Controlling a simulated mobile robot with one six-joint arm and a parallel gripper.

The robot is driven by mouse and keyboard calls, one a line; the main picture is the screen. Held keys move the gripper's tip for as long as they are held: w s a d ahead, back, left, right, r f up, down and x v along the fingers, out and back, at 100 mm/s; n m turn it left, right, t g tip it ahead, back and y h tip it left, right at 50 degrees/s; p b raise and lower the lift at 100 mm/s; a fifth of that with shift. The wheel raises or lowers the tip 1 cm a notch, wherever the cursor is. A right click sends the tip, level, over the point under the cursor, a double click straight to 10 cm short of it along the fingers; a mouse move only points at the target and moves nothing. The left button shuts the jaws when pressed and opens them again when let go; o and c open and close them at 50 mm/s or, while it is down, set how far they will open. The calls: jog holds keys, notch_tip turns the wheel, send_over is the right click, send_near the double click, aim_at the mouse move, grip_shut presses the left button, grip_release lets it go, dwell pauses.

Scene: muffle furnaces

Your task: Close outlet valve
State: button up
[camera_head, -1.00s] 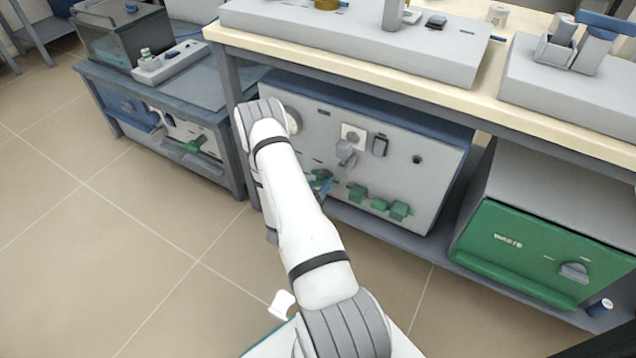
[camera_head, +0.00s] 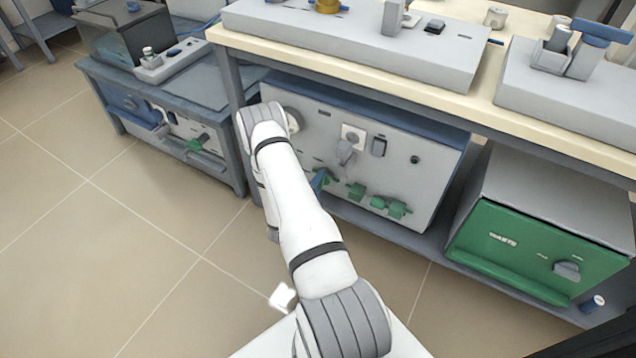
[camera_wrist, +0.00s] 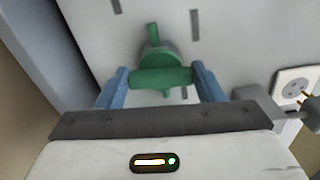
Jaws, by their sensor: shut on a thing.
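A green valve handle (camera_wrist: 162,78) with a bar across it sits on a light grey panel in the wrist view. My gripper (camera_wrist: 160,72) has its two blue fingers on either side of the bar, shut on it. In the head view, a blue finger (camera_head: 318,181) shows beside my forearm at the cabinet front, and my arm hides most of the gripper. Several green valves (camera_head: 378,203) stand in a row to its right on the same panel. No label that I can read tells which is the outlet valve.
A socket with a grey plug (camera_head: 346,148) sits above the valves; the socket also shows in the wrist view (camera_wrist: 296,88). The bench top (camera_head: 480,95) overhangs the cabinet. A green-fronted waste box (camera_head: 530,250) stands right. The floor at left is clear.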

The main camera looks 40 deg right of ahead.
jog(key=shift+w+a+n, duration=0.1)
jog(key=shift+w+n, duration=0.1)
jog(key=shift+n, duration=0.4)
jog(key=o, duration=1)
jog(key=shift+s, duration=0.15)
jog(key=p+v, duration=0.2)
jog(key=v, duration=0.5)
jog(key=shift+s+a, duration=0.15)
jog(key=shift+a, duration=0.15)
